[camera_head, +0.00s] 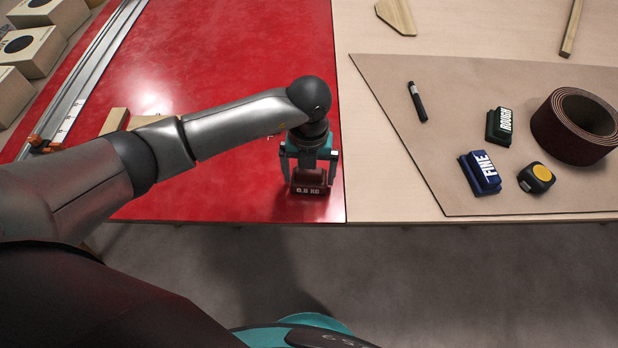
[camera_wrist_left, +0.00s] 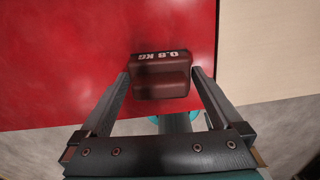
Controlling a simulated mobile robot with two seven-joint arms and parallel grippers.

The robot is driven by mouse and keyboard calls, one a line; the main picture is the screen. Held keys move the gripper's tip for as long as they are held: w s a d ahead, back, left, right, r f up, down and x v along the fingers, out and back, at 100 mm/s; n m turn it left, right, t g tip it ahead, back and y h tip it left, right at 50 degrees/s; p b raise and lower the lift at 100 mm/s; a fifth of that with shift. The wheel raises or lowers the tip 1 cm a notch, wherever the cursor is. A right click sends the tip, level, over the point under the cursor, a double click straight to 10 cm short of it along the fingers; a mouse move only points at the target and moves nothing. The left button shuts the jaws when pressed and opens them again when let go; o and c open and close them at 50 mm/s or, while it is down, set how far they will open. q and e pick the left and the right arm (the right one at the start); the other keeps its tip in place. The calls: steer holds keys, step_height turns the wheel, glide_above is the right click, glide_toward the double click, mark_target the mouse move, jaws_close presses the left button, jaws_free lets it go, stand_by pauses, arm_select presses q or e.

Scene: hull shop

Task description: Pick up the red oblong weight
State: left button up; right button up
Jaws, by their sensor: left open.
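The red oblong weight (camera_head: 308,187) is a dark red block marked with a kilogram label. It rests on the red surface near its front right corner. In the left wrist view, the weight (camera_wrist_left: 161,78) lies between the fingertips of my left gripper (camera_wrist_left: 161,80), and its label reads 0.8 KG. In the head view, my left gripper (camera_head: 310,172) points down over the weight with one finger on each side. Its fingers are open, and I cannot tell whether either one touches the weight. My right gripper is in neither view.
On a brown sheet (camera_head: 440,180) at right lie a black pen (camera_head: 417,101), a green ROUGH block (camera_head: 499,126), a blue FINE block (camera_head: 480,173), a tape measure (camera_head: 536,178) and a brown roll (camera_head: 570,128). A metal rail (camera_head: 98,65) runs along the left. The front table edge is close.

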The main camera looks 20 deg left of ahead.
arm_select(q)
jaws_close()
steer(key=shift+w+r, duration=0.1)
stand_by(0.7)
